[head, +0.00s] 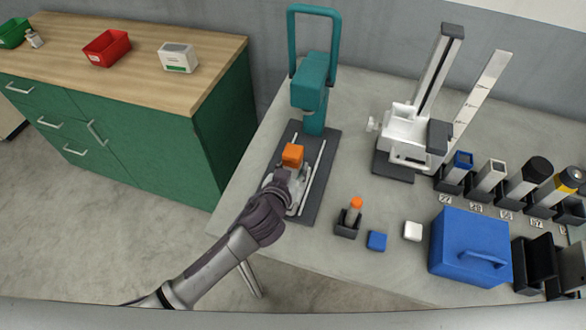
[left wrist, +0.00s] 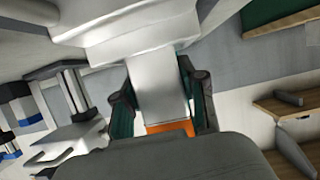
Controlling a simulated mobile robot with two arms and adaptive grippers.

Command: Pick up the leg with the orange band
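The leg with the orange band (head: 293,155) stands on the grey bed of the teal press, its orange end uppermost. In the left wrist view the leg (left wrist: 158,85) is a flat-sided silver bar between the two fingers, with its orange part low in the picture near my palm. My left gripper (head: 285,181) reaches in from the front left. In the left wrist view its fingers (left wrist: 162,92) appear closed against both sides of the leg. The leg's lower part is hidden by my gripper in the head view. My right gripper is not in view.
The teal press (head: 314,85) rises just behind the leg. A small orange-topped piece stands in a dark holder (head: 346,229) to the right. A blue box (head: 470,250), a white measuring stand (head: 408,125) and several banded legs in holders occupy the right side.

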